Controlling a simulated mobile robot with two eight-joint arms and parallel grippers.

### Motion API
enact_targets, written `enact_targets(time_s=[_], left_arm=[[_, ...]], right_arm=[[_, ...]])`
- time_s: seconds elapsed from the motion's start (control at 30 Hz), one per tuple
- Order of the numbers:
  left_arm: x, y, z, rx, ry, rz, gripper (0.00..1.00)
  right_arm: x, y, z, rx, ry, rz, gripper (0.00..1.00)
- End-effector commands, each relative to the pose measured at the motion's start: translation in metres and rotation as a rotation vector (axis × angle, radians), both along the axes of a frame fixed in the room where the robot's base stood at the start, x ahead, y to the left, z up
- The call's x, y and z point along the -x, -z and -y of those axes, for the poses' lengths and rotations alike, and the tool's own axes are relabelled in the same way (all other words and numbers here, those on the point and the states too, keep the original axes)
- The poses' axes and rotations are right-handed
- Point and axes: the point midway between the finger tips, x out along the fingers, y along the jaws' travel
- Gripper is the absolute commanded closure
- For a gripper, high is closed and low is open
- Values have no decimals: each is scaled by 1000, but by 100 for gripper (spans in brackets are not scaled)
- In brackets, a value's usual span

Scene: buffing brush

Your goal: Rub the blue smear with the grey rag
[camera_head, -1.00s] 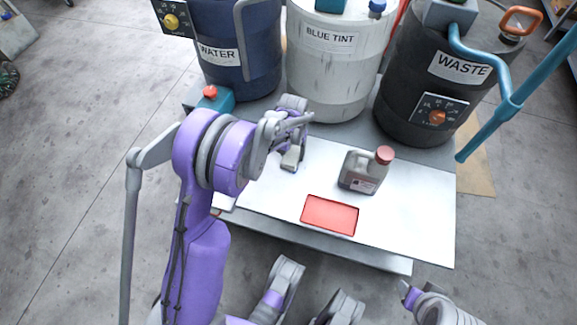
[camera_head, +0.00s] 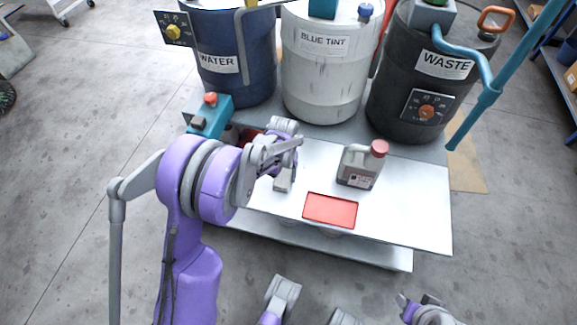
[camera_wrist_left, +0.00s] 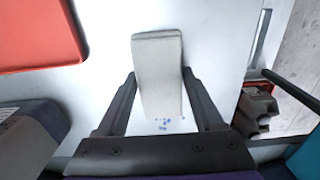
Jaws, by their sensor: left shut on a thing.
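The grey rag (camera_head: 283,182) is a pale grey block-like piece between the fingers of my left gripper (camera_head: 284,173). In the left wrist view the rag (camera_wrist_left: 158,65) sits between the two dark fingers of the gripper (camera_wrist_left: 158,85), which is shut on it. The blue smear (camera_wrist_left: 165,124) shows there as small blue specks on the white tabletop, at the rag's near end. I cannot tell if the rag touches the table. In the head view I cannot make out the smear. My right gripper (camera_head: 408,305) is partly in view at the bottom right, away from the table.
A red tray (camera_head: 330,210) and a grey bottle with a red cap (camera_head: 362,165) are on the white tabletop (camera_head: 415,205), right of my left gripper. The water (camera_head: 232,65), blue tint (camera_head: 322,75) and waste (camera_head: 418,80) drums stand behind. The tabletop's right part is clear.

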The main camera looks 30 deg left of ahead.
Motion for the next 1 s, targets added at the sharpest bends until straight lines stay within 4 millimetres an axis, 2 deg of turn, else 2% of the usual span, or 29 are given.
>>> enact_targets(time_s=[0.03, 0.13, 0.6, 0.8, 1.0], left_arm=[[0, -2, 0, 0, 0, 1, 100], [1, -29, 1, 0, 0, 1, 100], [3, -71, 3, 0, 2, 2, 100], [3, -84, 4, 0, 3, 1, 100], [3, -84, 4, 0, 3, 1, 100]], right_arm=[[1, -6, 0, 0, 0, 2, 53], [2, -13, 0, 0, 0, 4, 53], [5, -43, 0, 0, 0, 13, 53], [6, -52, 0, 0, 0, 16, 53], [6, -52, 0, 0, 0, 16, 53]])
